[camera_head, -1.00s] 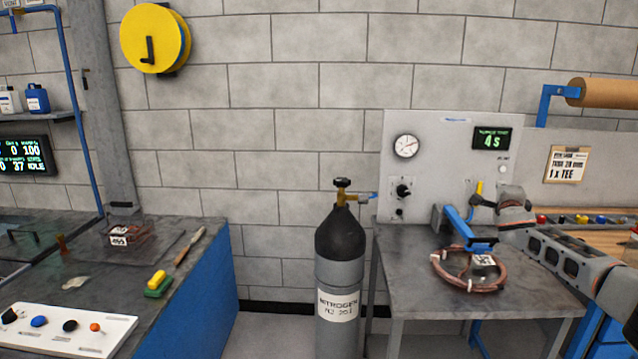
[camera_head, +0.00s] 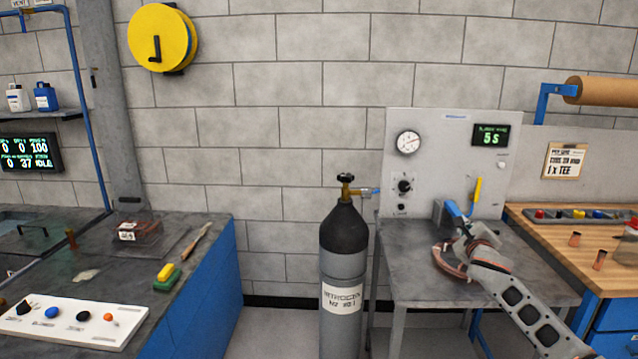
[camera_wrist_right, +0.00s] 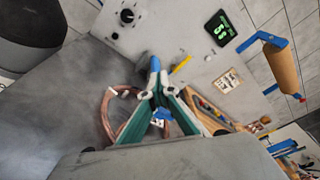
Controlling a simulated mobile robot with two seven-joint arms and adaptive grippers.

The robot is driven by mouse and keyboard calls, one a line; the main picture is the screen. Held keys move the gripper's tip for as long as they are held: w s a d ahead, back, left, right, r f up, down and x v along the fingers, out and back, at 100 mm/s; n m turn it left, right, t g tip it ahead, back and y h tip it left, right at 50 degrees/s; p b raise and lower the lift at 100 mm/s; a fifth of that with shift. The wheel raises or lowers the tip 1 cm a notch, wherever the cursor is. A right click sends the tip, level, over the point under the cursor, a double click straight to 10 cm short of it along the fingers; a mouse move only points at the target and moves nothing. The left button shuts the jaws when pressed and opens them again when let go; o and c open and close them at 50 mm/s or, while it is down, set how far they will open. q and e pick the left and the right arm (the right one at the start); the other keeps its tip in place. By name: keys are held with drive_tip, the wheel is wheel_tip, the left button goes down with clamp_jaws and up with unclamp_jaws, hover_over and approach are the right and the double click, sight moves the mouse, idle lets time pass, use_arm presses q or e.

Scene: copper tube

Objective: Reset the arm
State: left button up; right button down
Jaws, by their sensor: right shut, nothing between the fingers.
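My right arm comes in from the lower right in the head view. Its gripper (camera_head: 474,238) is above the grey bench on the right and hides much of the copper tube coil (camera_head: 446,262) there. In the right wrist view my gripper (camera_wrist_right: 158,96) is shut with nothing held between its fingers. The coil shows around and behind the fingers in that view (camera_wrist_right: 106,112). I cannot tell whether they touch it. A blue-handled fixture (camera_head: 456,212) stands at the back of the bench, just behind the gripper. My left gripper is not in view.
A grey panel (camera_head: 430,150) with a gauge and a display reading 5 s stands behind the bench (camera_head: 415,285). A nitrogen cylinder (camera_head: 343,240) stands to its left. A wooden bench (camera_head: 560,240) with loose copper fittings is at the right. A dark bench (camera_head: 120,270) is at the left.

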drive_tip(key=s+d+f+m+h, duration=0.2)
drive_tip(key=s+d+m, duration=0.3)
drive_tip(key=s+d, duration=0.25)
drive_tip(key=w+a+r+m+t+y, duration=0.1)
drive_tip(key=a+m+y, duration=0.1)
drive_tip(key=m, duration=1.5)
drive_tip(key=w+a+r+m+y, duration=0.1)
drive_tip(key=a+m+y, duration=0.15)
drive_tip(key=m, duration=1.45)
drive_tip(key=s+a+f+g+y, duration=0.1)
drive_tip(key=s+a+f+g, duration=0.1)
drive_tip(key=s+a+f, duration=0.75)
drive_tip(key=s+a+f+g+y, duration=0.1)
drive_tip(key=s+a+f, duration=0.4)
drive_tip(key=s+f, duration=0.85)
drive_tip(key=s+a+f+g, duration=0.1)
drive_tip(key=s+a+f, duration=0.2)
drive_tip(key=s, duration=0.5)
drive_tip(key=s+a+f+g+y, duration=0.1)
drive_tip(key=s+a+f, duration=0.2)
drive_tip(key=s+f, duration=0.3)
drive_tip(key=s+a+f+g+y, duration=0.1)
drive_tip(key=s+a+f, duration=0.3)
drive_tip(key=s, duration=0.6)
drive_tip(key=shift+s+f+m+g, duration=0.15)
drive_tip(key=shift+f+m+g, duration=0.15)
drive_tip(key=shift+g, duration=0.1)
